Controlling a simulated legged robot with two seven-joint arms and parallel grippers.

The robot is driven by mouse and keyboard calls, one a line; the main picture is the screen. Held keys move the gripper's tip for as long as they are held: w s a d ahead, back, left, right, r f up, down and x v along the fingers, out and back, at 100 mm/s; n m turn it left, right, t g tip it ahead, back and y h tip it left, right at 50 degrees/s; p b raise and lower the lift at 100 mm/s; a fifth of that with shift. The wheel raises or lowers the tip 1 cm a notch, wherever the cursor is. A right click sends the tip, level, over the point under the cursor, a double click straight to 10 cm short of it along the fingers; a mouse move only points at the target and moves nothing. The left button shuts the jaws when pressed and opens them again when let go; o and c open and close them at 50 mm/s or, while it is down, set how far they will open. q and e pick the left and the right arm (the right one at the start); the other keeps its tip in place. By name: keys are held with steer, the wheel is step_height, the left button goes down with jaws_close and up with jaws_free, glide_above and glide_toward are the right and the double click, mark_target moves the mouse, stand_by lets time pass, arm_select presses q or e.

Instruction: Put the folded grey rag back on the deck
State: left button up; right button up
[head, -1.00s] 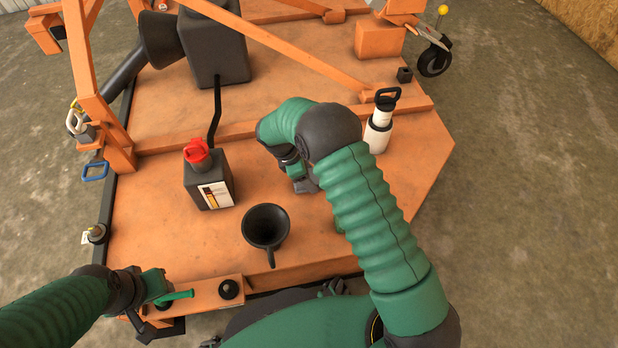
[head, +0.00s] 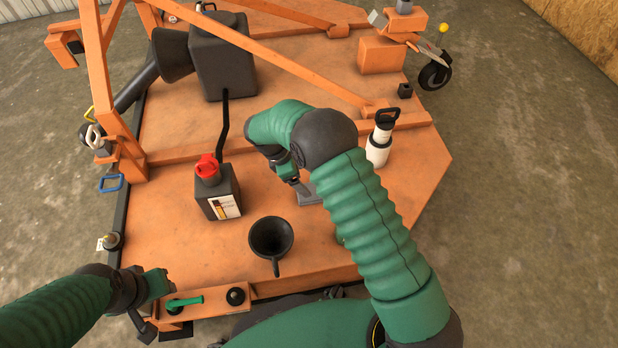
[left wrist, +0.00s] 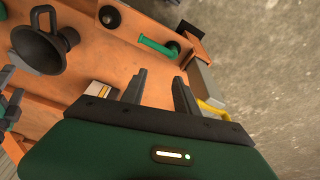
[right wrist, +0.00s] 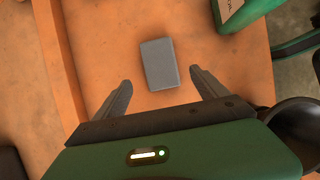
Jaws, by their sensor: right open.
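The folded grey rag (right wrist: 160,64) lies flat on the orange deck (head: 310,235). In the head view a grey patch of it (head: 309,194) shows beside my right gripper (head: 297,184), partly hidden. My right gripper (right wrist: 161,78) is open, its fingertips apart on either side of the rag's near part in the right wrist view; neither touches it visibly. The height between fingertips and deck is hard to tell. My left gripper (left wrist: 159,80) is open and empty near the deck's front-left edge, beside a green-handled lever (head: 184,302).
A black funnel (head: 271,238), a dark jug with a red cap (head: 218,192) and a white pump bottle (head: 379,148) stand on the deck around the right arm. Orange frame bars (head: 270,60) cross the back. Bare deck lies between funnel and jug.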

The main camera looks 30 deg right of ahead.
arm_select(q)
steer(key=shift+w+p+v, duration=0.2)
steer(key=shift+p+v, duration=0.3)
steer(key=shift+v, duration=0.45)
arm_select(e)
steer(key=s+a+r+m+t+y, duration=0.1)
steer(key=s+r+m+t+y, duration=0.1)
steer(key=s+r+m, duration=0.4)
steer(key=s+a+r+m+t+y, duration=0.1)
steer(key=s+r+m, duration=0.5)
steer(key=s, duration=0.8)
steer(key=m+y, duration=0.1)
steer(key=m, duration=0.2)
steer(key=shift+a+r+t, duration=0.25)
steer(key=shift+t, duration=0.15)
arm_select(q)
steer(key=shift+r, duration=0.1)
